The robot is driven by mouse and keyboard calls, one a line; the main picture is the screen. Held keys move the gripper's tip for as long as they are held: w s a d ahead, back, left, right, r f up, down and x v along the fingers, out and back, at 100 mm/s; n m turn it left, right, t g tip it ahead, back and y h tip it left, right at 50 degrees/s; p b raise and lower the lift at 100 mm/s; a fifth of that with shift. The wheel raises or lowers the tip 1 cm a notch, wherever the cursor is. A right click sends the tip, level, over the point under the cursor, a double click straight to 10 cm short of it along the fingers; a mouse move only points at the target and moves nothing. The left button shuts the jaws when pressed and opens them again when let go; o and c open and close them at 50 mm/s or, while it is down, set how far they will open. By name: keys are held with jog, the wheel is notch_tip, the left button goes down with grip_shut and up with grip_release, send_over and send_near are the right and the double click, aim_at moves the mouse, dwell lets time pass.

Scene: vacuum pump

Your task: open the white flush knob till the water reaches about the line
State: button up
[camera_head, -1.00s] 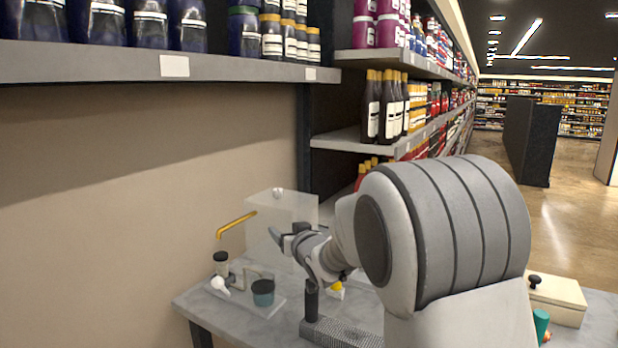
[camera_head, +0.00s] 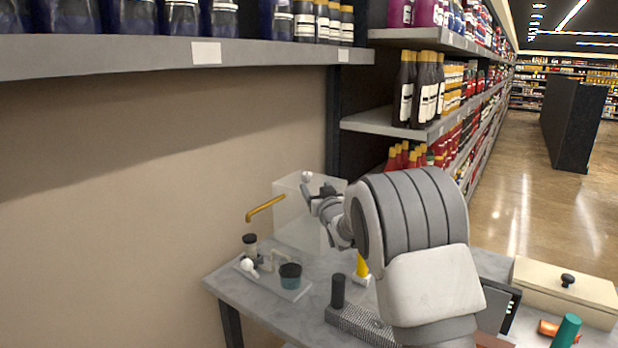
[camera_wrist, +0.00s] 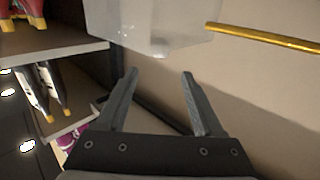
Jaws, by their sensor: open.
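A translucent box-like tank (camera_head: 298,228) stands at the back of the grey table, by the wall. A small round white knob (camera_head: 306,176) sits at its top, and a white knob (camera_wrist: 160,56) shows at the tank's edge in the wrist view. My gripper (camera_head: 318,192) is open and empty beside the tank top. In the wrist view its two fingertips (camera_wrist: 160,72) lie either side of that knob, just short of it. A second white ball-shaped knob (camera_head: 247,265) is on the small pump rig at front left. I cannot make out a water level or line.
A yellow pipe (camera_head: 265,208) juts left from the tank. A dark teal cup (camera_head: 290,276) stands on the rig's plate. A black-handled grater-like block (camera_head: 358,322), a yellow-topped item (camera_head: 362,268) and a cream box (camera_head: 566,290) are on the table. Bottle shelves (camera_head: 400,124) rise behind.

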aim_at(308, 176)
jog(key=x, duration=0.9)
grip_shut()
dwell(0.4)
